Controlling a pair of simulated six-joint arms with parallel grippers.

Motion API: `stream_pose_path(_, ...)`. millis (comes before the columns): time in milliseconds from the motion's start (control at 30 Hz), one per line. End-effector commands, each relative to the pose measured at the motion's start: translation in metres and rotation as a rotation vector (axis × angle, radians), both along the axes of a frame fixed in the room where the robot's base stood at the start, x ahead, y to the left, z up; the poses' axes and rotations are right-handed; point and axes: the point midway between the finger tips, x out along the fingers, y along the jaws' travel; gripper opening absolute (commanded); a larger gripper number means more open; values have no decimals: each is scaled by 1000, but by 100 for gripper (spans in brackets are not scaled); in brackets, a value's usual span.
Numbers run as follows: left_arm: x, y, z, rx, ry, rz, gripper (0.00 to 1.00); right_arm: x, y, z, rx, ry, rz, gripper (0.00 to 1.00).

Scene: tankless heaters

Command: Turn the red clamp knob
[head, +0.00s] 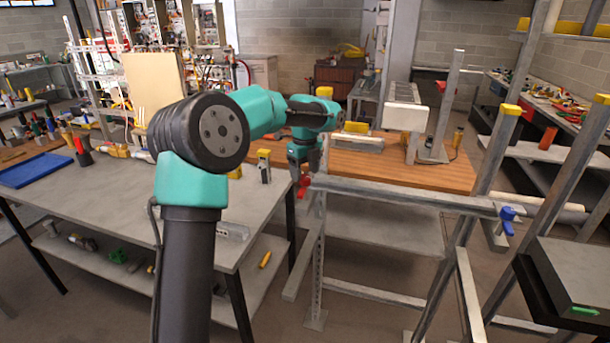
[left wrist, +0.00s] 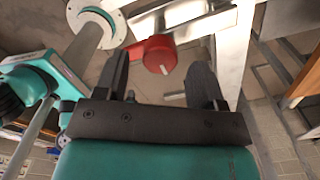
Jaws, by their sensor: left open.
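The red clamp knob (head: 304,186) is at the left end of a horizontal metal rail in the head view. It also shows in the left wrist view (left wrist: 160,54), beyond and between my fingertips. My left gripper (head: 306,172) points down just above the knob, with its arm coming in from the left. In the left wrist view the two dark fingers of my left gripper (left wrist: 158,66) are apart, with nothing held. I cannot tell whether either finger touches the knob. My right gripper is not in view.
The metal rail (head: 400,196) runs right to a blue knob (head: 508,220). A grey table (head: 100,190) is at the left and a wooden bench (head: 430,177) stands behind the rail. Metal posts (head: 492,150) and a dark box (head: 570,285) crowd the right.

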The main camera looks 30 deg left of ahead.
Motion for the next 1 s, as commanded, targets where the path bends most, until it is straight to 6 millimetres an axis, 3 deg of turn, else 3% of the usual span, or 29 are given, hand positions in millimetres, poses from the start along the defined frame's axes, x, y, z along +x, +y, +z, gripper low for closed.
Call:
stream_pose_path(167, 0, 0, -14, 0, 0, 0, 63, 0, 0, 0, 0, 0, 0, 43)
stream_pose_path(467, 0, 0, -16, 0, -1, 0, 63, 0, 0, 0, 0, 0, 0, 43)
stream_pose_path(1000, 0, 0, -15, 0, -1, 0, 14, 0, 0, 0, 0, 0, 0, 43)
